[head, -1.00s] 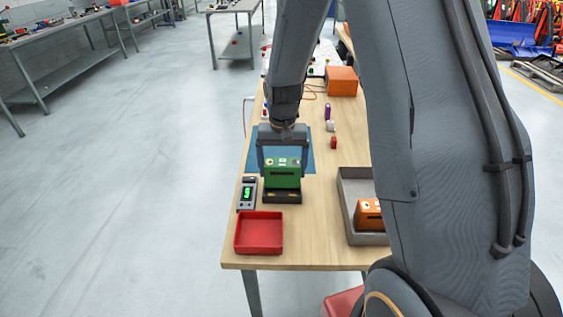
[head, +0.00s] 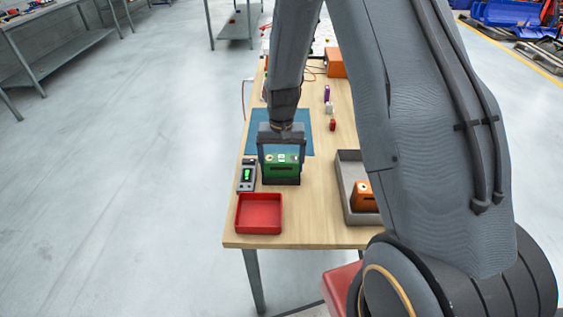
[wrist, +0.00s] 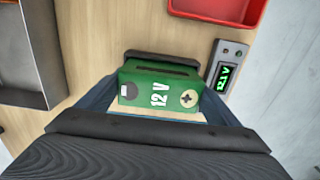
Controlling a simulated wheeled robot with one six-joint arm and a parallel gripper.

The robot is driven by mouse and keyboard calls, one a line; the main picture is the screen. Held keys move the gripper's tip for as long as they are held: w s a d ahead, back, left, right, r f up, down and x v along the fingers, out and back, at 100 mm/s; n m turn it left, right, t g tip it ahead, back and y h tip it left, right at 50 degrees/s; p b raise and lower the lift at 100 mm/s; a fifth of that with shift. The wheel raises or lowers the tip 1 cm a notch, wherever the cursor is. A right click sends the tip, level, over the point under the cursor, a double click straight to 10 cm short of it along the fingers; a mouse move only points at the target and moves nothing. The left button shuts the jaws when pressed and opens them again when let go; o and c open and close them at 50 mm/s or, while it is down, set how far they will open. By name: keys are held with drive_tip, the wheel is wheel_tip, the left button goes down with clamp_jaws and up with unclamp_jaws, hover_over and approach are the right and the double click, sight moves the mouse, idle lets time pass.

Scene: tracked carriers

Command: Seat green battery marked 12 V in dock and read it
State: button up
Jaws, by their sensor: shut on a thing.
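The green battery (head: 281,168) stands upright in the black dock (head: 281,182) on the wooden table. In the wrist view the battery (wrist: 160,90) shows "12 V" and a plus mark, with the dock's dark edge (wrist: 175,57) along one side. My gripper (head: 281,158) is shut on the battery from above, one finger at each side. The meter (head: 247,175) beside the dock is lit green. In the wrist view its display (wrist: 226,77) seems to read 12.1 V. The dock's inside is hidden under the battery.
A red tray (head: 259,214) lies in front of the dock. A grey bin (head: 348,212) at the right holds an orange battery (head: 364,197). A blue mat (head: 297,125) lies behind, with small purple, white and red items to its right.

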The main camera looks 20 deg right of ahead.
drive_tip(key=shift+f, duration=0.4)
